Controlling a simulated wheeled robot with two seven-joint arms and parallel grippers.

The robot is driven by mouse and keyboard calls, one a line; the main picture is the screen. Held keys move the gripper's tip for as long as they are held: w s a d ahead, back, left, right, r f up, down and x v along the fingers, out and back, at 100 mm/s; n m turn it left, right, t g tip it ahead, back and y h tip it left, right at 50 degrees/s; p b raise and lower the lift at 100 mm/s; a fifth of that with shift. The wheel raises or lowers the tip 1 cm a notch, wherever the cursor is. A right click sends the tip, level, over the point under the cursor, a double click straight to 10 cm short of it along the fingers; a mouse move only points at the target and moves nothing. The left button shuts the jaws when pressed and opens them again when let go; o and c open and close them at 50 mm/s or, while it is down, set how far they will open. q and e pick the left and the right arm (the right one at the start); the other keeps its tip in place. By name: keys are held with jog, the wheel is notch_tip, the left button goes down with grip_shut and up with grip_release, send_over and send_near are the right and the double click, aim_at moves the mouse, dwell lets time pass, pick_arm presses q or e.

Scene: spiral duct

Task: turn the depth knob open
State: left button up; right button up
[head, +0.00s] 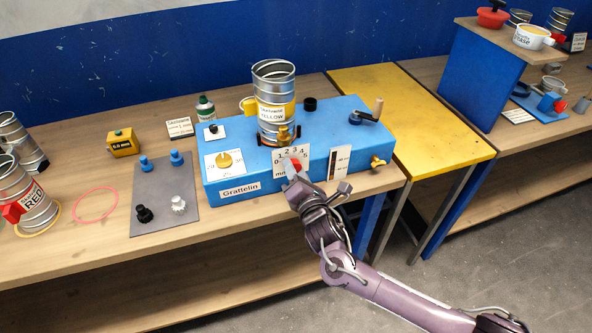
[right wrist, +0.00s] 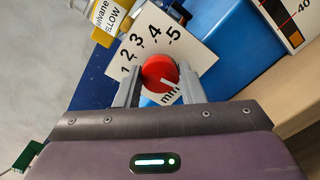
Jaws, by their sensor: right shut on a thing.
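The depth knob is a red round knob (head: 294,165) on the front of the blue Grattelin box (head: 345,150). Behind it is a white dial plate (head: 279,154) numbered up to 5 with "mm" below. In the right wrist view the red knob (right wrist: 160,72) sits between the two fingers, and a white mark on it lies near the "mm" print. My right gripper (head: 291,169) is shut on the knob, with a finger at either side. In the right wrist view the gripper (right wrist: 158,88) partly hides the lower dial plate. My left gripper is not in view.
A metal duct with a yellow label (head: 276,112) stands on the box. A yellow round knob (head: 224,160), a brass knob (head: 378,163) and a dark-handled crank (head: 364,117) are nearby. A grey mat (head: 163,200) with several small knobs lies left of the box.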

jog(key=shift+f, duration=0.1)
jog(key=o, duration=1)
jog(key=b+v, duration=0.1)
jog(key=v, duration=0.7)
jog(key=shift+b, duration=0.4)
